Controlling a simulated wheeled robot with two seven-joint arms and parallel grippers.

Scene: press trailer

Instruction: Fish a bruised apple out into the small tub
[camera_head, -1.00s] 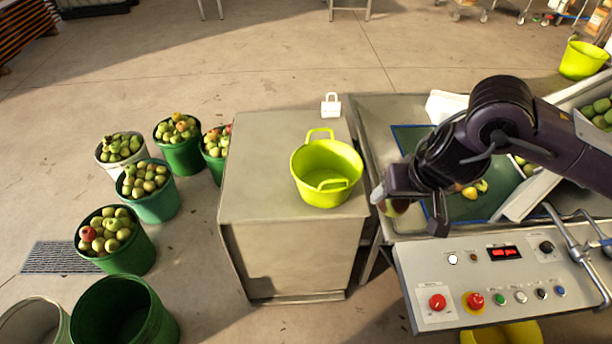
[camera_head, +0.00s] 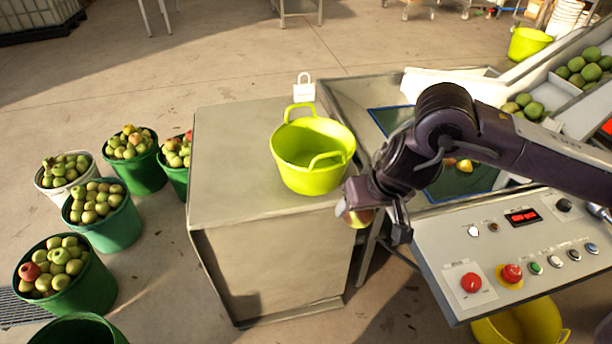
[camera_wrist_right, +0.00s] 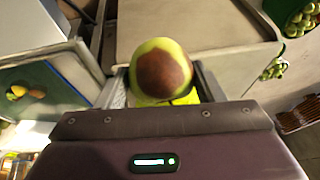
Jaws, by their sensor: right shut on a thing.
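The small tub (camera_head: 312,150) is yellow-green with two handles and stands upright on a grey cabinet top. It looks empty inside. My right gripper (camera_head: 372,218) is just right of and below the tub, past the cabinet's edge. It is shut on an apple (camera_head: 358,217), which is apart from the tub in the head view. In the right wrist view the apple (camera_wrist_right: 164,72) is green with a large brown bruise facing the camera, between the fingers. My left gripper is not in view.
The grey cabinet (camera_head: 225,150) has free room left of the tub. A sorting table with a blue mat (camera_head: 470,182) holds more fruit. A control panel (camera_head: 520,245) with buttons stands front right. Several buckets of apples (camera_head: 98,205) stand on the floor at left.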

